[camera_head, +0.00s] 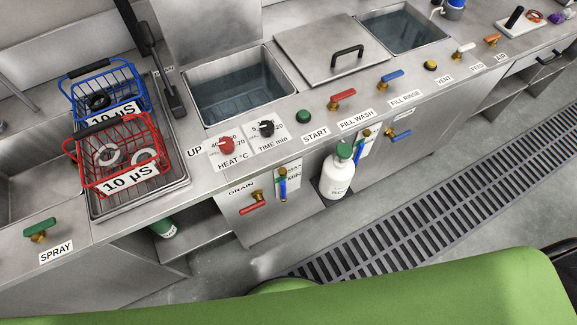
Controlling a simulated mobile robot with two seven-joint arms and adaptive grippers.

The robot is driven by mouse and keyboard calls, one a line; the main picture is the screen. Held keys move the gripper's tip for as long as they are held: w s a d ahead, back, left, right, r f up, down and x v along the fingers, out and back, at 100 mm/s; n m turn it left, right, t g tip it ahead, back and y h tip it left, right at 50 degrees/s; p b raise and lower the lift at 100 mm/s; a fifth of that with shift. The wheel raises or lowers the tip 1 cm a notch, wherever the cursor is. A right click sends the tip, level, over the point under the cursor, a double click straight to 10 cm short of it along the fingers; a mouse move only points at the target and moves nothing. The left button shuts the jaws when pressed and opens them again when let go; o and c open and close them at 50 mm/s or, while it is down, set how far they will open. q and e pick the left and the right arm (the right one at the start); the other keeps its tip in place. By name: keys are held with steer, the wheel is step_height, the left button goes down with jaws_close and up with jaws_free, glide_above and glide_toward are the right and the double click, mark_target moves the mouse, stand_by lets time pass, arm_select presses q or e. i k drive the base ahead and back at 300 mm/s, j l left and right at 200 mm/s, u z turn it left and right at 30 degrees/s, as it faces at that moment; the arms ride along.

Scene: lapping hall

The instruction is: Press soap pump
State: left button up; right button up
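A white bottle with a green cap (337,177) stands upright on a low shelf at the front of the steel bench, below the fill wash valve. A blue item with a white spout-like part (454,8) sits at the top edge of the picture, behind the right basin, and is partly cut off. I cannot tell for sure which of these is the soap pump. Another bottle with a green part (165,228) is partly hidden under the bench at the left. Neither of my grippers is in view.
Blue (88,82) and red (121,175) wire baskets with rings stand on a tray at left. Two basins (240,88) (404,27) hold liquid, with a handled steel lid (331,47) between them. Valves and knobs line the bench front. A floor grate (440,200) runs along it.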

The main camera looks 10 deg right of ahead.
mark_target(344, 150)
steer(key=z, duration=0.8)
